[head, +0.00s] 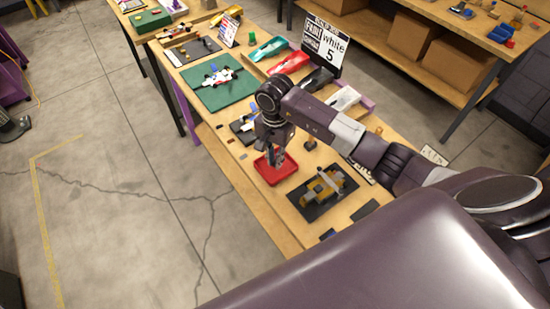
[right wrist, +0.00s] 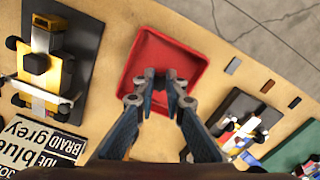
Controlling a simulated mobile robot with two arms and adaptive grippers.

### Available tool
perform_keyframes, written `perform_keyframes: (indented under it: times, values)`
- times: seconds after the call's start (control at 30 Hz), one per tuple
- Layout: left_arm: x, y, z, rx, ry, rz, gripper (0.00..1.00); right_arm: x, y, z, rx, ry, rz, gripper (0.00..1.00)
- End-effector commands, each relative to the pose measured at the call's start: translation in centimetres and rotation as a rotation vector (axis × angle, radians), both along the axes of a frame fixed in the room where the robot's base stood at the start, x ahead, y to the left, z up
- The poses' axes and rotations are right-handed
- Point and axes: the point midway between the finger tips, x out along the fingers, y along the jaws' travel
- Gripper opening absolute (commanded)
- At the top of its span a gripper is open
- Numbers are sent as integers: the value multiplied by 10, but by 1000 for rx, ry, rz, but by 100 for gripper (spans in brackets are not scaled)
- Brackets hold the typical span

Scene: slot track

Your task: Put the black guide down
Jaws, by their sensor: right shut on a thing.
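My right gripper (head: 275,158) points down over the small red tray (head: 284,175) on the workbench. In the right wrist view, its two fingertips (right wrist: 163,84) are close together above the near part of the red tray (right wrist: 172,50). The gripper is shut on the black guide, which is tiny and mostly hidden between the fingertips. I cannot tell whether the fingertips touch the tray floor. The visible tray floor looks empty. My left gripper is not in view.
A yellow-and-grey car on a black mat (right wrist: 82,48) stands beside the tray. A dark mat with another car (right wrist: 238,104) is on the other side. A green mat (head: 222,97) with a white car lies farther along.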

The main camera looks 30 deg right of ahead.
Motion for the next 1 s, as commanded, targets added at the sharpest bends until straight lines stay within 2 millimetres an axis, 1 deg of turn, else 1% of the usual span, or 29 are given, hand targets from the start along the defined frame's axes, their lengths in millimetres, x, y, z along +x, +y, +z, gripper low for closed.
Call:
perform_keyframes:
  times: [0.07,0.1,0.23,0.27,0.5,0.63,0.67,0.77,1.0]
  values:
    - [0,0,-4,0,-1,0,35,0,0,-4,-1,-1,0,0]
    - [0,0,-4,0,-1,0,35,0,0,-4,0,0,0,11]
    - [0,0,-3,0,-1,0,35,0,0,-2,0,0,0,26]
    - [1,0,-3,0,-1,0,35,0,0,-2,0,0,0,28]
    - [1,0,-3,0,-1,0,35,0,0,-2,0,0,0,28]
    - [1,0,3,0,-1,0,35,0,0,3,1,1,0,28]
    - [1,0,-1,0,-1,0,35,1,0,4,0,-4,0,28]
    - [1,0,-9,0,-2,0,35,2,-1,19,-1,-6,1,28]
    - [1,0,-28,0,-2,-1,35,2,-1,73,-2,-8,1,28]
